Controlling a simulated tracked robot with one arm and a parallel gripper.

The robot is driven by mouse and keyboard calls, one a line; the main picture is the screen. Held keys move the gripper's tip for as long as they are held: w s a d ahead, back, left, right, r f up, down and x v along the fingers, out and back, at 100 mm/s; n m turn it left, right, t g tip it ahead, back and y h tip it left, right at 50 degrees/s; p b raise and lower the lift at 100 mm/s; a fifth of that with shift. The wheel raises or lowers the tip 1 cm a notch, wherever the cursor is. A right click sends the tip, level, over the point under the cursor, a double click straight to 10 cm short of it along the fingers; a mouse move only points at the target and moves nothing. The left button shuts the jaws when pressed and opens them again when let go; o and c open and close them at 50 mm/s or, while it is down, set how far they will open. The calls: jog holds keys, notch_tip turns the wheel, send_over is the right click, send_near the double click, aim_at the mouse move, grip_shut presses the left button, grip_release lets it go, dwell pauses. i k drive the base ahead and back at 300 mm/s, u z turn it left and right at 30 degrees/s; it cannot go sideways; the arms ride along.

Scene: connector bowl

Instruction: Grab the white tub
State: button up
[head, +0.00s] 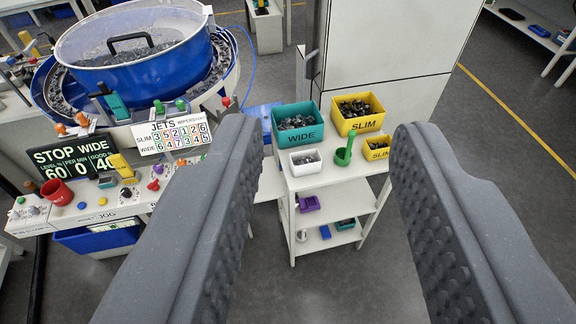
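The white tub (306,162) is a small open box with dark parts inside. It stands on the top shelf of a white rack (336,177), near its front left edge. My gripper (318,150) is open, with one dark padded finger on each side of the picture. The tub shows in the gap between the fingers, farther off, and nothing is held. The teal WIDE bin (297,135) stands right behind the tub.
Right of the tub are a green holder (345,152), a yellow SLIM bin (358,124) and a smaller yellow SLIM tub (377,149). A blue bowl feeder (135,75) and a control panel (70,156) stand left. A tall white cabinet (388,40) rises behind. Grey floor is clear at right.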

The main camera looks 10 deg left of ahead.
aim_at(301, 163)
jog(key=u, duration=0.05)
jog(key=i, duration=1)
jog(key=z, duration=0.05)
